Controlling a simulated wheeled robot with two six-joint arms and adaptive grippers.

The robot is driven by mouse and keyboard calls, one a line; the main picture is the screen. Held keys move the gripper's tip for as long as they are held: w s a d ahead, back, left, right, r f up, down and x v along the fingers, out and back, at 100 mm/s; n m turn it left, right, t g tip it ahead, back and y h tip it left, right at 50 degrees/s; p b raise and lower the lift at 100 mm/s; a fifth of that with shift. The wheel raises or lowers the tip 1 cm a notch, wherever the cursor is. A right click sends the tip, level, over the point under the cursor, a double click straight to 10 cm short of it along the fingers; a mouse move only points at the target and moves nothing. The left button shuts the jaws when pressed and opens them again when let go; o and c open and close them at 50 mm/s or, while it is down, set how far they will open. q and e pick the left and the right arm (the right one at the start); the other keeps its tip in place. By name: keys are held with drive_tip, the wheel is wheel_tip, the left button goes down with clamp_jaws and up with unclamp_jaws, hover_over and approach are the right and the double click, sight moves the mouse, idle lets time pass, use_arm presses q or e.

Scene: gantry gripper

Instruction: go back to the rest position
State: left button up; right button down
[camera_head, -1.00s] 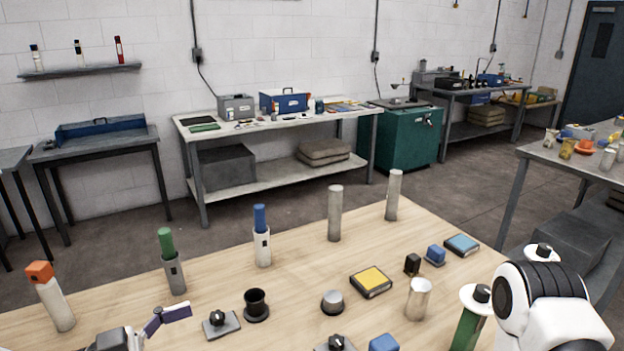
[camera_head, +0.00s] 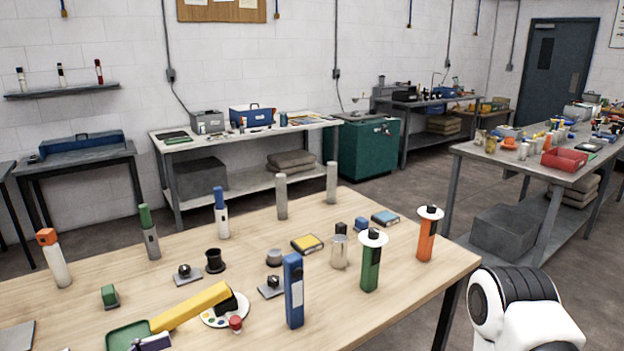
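The task names no object, only my arms' pose. My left gripper (camera_head: 152,342) shows only as a small purple finger part at the bottom edge, beside a green tray (camera_head: 128,335). The rest of it is cut off, so its opening cannot be told. My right arm (camera_head: 520,310) shows as a white and black joint at the lower right, off the table's right edge. Its gripper is outside the picture.
The wooden table (camera_head: 350,317) carries several upright cylinders, a blue upright block (camera_head: 293,290), a yellow bar (camera_head: 192,307), a green-bodied post (camera_head: 371,262) and an orange-bodied post (camera_head: 428,235). Another workbench (camera_head: 520,165) stands at right. Floor is free between them.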

use_arm(q)
drive_tip(key=s+d+f+n+g+y, duration=0.1)
drive_tip(key=s+f+n+g+y, duration=0.2)
drive_tip(key=f, duration=1)
drive_tip(key=s+d+f+n+g+y, duration=0.1)
drive_tip(key=s+d+f+g+y, duration=0.25)
drive_tip(key=f, duration=0.85)
drive_tip(key=s+a+f+n+g+y, duration=0.3)
drive_tip(key=s+a+f+y, duration=0.15)
drive_tip(key=s+f, duration=0.45)
drive_tip(key=a+f+n+y, duration=0.2)
drive_tip(key=a+n+y, duration=0.2)
drive_tip(key=a, duration=0.2)
drive_tip(key=shift+w+f+n, duration=0.15)
drive_tip(key=shift+f+n, duration=0.1)
drive_tip(key=shift+n, duration=0.05)
use_arm(e)
drive_tip(key=shift+w+a, duration=0.2)
drive_tip(key=shift+w, duration=0.25)
use_arm(q)
drive_tip(key=shift+d, duration=0.15)
use_arm(e)
drive_tip(key=shift+f, duration=0.1)
